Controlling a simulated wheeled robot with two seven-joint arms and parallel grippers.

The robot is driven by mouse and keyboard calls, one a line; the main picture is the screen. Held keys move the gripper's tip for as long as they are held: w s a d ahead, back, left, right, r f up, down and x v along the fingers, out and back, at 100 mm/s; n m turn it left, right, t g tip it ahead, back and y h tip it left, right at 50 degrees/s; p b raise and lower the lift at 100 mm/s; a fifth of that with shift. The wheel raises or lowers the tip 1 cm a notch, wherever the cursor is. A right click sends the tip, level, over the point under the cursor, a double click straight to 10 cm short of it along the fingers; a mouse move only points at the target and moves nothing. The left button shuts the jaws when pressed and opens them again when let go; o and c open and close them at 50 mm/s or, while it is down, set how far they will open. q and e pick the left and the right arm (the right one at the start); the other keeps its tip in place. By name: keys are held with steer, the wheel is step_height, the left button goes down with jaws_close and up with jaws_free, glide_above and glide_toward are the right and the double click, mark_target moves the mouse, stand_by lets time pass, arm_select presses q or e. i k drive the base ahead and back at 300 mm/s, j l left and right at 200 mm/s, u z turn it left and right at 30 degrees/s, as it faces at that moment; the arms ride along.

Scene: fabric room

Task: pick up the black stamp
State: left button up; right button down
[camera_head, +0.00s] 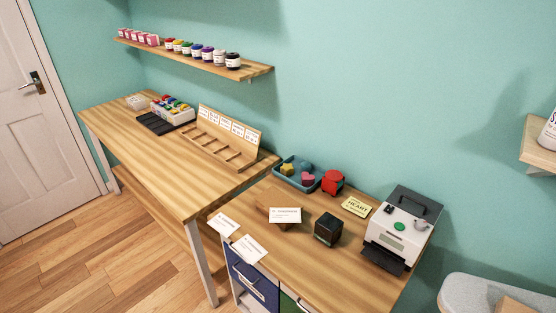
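A small black block-shaped object (328,229), which looks like the black stamp, stands on the nearer wooden table (275,250). It is between a white card on a wooden holder and the white machine. Its fine detail is too small to read. Nothing is touching it that I can see. Neither of my grippers shows in the head view.
A white and black machine (398,229) stands right of the block. Behind it are a yellow card (356,206), a red object (333,182) and a blue tray (283,178) of coloured shapes. White cards (249,250) lie left. Bare tabletop lies in front.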

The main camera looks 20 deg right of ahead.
mark_target(328, 228)
steer(key=z, duration=1.15)
steer(key=j+z, duration=0.45)
steer(key=j, duration=0.95)
